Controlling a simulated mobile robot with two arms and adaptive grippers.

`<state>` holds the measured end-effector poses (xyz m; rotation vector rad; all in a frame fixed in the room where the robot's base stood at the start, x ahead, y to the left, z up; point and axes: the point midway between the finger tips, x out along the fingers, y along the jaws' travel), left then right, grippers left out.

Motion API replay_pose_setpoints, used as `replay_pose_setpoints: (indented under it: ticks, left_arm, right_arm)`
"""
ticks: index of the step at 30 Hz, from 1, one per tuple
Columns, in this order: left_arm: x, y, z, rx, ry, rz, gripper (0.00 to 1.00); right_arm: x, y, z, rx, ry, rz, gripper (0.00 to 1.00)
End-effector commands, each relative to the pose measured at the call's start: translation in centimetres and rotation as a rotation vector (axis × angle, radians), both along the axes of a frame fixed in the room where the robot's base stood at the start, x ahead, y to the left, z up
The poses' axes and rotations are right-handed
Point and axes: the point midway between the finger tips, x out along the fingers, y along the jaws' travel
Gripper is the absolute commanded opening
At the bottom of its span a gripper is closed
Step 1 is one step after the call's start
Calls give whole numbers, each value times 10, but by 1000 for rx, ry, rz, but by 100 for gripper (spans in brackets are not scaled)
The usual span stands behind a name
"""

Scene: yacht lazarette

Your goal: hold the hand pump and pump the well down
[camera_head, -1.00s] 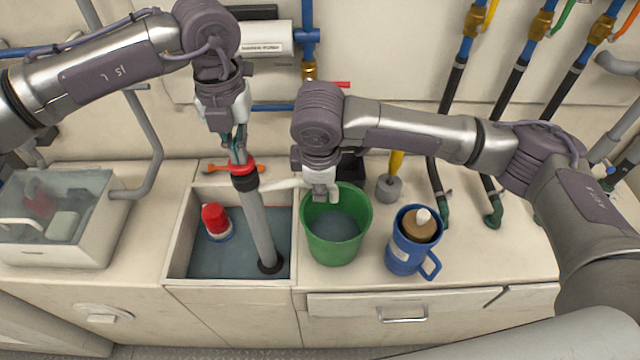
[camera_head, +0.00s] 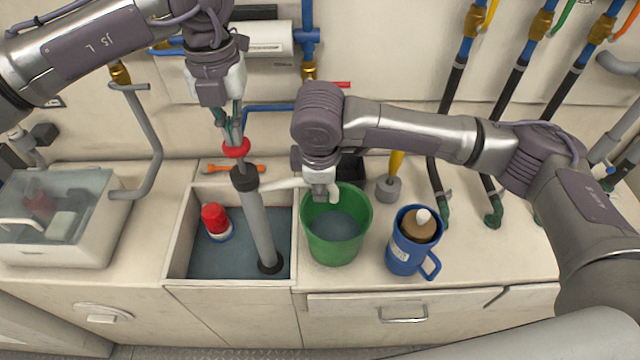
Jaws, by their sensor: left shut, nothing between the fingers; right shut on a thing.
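The hand pump (camera_head: 259,225) stands slightly tilted in the square well (camera_head: 180,240), its black foot in the dark water. Its red handle (camera_head: 236,149) is raised above the black pump top, with a short length of rod between. My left gripper (camera_head: 234,138) is shut right at the red handle, fingers pointing down; I see nothing clearly between the fingertips. The pump's white spout (camera_head: 280,184) runs right toward the green bucket (camera_head: 312,235). My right gripper (camera_head: 325,192) is shut on the spout's end above the bucket, which holds some water.
A red-and-white float-like item (camera_head: 215,222) sits in the well. A blue jug (camera_head: 405,250) and a grey-based yellow-handled tool (camera_head: 390,187) stand right. An orange tool (camera_head: 233,168) lies behind the well. Pipes line the wall.

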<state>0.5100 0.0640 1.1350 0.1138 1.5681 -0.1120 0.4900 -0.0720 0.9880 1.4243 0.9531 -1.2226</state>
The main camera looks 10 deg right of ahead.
Motion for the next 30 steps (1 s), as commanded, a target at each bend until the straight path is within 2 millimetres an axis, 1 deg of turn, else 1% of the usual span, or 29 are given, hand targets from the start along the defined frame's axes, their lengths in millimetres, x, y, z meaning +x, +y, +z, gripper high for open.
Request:
replay_pose_setpoints:
  ticks: [7, 30]
  left_arm:
    - [0, 0, -3, 0, 2, 0, 0]
    - [-1, 0, -35, 1, 3, -1, 0]
  right_arm:
    - [0, 0, 1, 1, -1, 0, 0]
    - [0, 0, 1, 1, -1, 0, 0]
